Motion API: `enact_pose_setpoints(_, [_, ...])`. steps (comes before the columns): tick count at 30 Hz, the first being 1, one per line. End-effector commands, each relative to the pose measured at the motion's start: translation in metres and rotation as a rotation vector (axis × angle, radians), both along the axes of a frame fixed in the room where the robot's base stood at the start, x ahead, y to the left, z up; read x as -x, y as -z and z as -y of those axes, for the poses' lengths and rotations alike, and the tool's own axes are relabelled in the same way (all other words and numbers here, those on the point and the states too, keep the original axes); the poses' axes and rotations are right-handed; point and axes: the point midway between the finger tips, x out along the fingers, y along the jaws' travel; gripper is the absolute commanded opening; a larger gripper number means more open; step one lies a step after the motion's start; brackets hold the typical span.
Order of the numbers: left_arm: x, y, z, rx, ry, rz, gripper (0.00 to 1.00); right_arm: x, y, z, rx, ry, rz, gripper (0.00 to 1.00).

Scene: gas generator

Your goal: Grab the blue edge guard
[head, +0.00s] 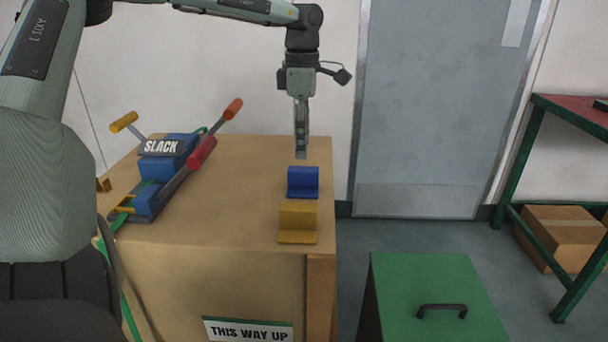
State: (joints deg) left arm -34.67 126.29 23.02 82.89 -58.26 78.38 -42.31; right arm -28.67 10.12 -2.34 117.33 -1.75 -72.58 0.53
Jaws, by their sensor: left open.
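The blue edge guard (303,183) is a small L-shaped piece on top of the large wooden crate (245,167), near its right edge. My left gripper (301,155) points down above and just behind the blue guard in the head view. It looks apart from the guard, and nothing shows between its fingers. The fingers are seen nearly edge-on. My right gripper is not in view.
A yellow edge guard (298,222) sits just in front of the blue one. A strap tensioner (160,170) with red and orange handles and a "SLACK" label stands at the crate's left. A green box (430,285) with a handle is at right. A grey door (430,110) is behind.

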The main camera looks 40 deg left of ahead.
Motion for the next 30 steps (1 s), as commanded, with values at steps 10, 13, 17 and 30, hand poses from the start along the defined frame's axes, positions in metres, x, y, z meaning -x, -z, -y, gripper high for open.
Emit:
enact_pose_setpoints(10, [-0.002,0.046,0.0,0.001,-0.001,-0.004,0.48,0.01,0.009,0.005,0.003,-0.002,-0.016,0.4])
enact_pose_setpoints(13, [-0.003,0.06,0.0,0.002,-0.001,-0.002,0.48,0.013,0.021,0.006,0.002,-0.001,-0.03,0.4])
enact_pose_setpoints(17, [-0.003,0.069,0.0,0.001,0.0,-0.001,0.48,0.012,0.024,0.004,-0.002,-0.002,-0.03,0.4])
enact_pose_setpoints(30, [-0.003,0.069,0.0,0.001,-0.001,0.001,0.21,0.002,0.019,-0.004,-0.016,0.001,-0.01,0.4])
